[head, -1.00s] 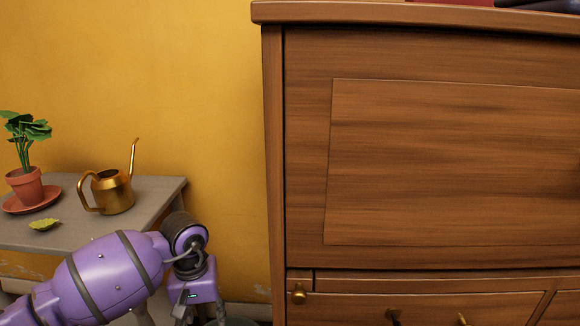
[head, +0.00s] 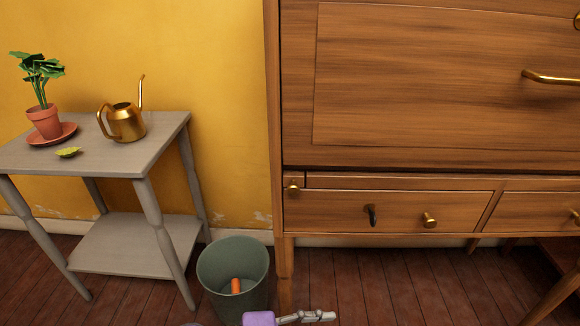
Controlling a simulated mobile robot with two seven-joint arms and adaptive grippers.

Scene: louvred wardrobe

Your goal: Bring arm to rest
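My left gripper (head: 307,317) shows at the bottom edge, low in front of the wardrobe, with a purple wrist piece to its left. Its grey fingers point right, seen edge-on. They are small and partly cut off, so I cannot tell if they are open or shut. I see nothing clearly held. The rest of that arm is below the picture. My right gripper is not in view. The wooden wardrobe (head: 420,90) fills the right side, with a brass bar handle (head: 552,77) on its large panel.
A grey side table (head: 100,155) at left holds a potted plant (head: 44,122), a brass watering can (head: 126,124) and a yellow-green leaf-shaped item (head: 68,152). A green bin (head: 216,284) with an orange item (head: 235,286) stands beside the wardrobe. Drawers (head: 330,209) below look shut.

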